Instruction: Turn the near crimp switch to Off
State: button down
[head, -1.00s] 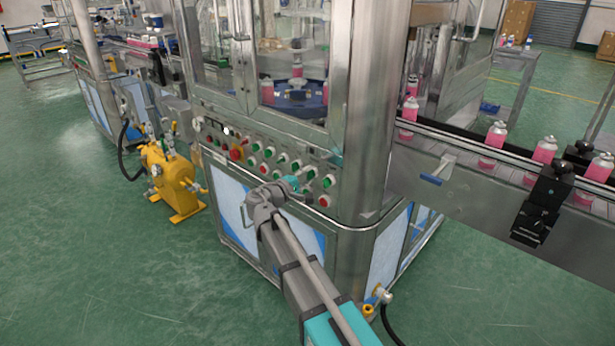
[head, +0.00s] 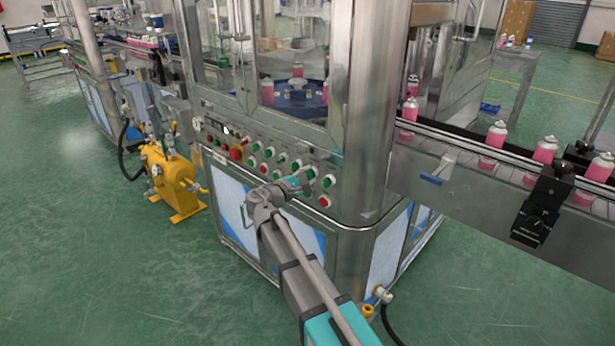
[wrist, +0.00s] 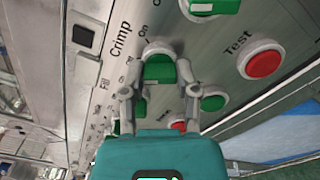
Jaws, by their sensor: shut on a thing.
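The near crimp switch (wrist: 160,68) is a green knob on a pale round base, beside the printed word "Crimp" in the wrist view. An "On" mark shows above it. My gripper (wrist: 158,86) has one finger on each side of the green knob and is shut on it. In the head view my gripper (head: 308,172) reaches the right part of the control panel (head: 275,190), and its hand and fingers hide the knob there. I cannot tell exactly which mark the knob points to.
A red Test button (wrist: 262,60) is right of the knob, with another green switch (wrist: 214,5) above. More green and red controls line the panel. A conveyor (head: 455,160) with pink cans runs at right. A yellow tank (head: 172,180) stands left on open green floor.

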jog(key=shift+c, duration=1.8)
grip_release()
jog(key=shift+a, duration=0.1)
jog(key=v, duration=1.2)
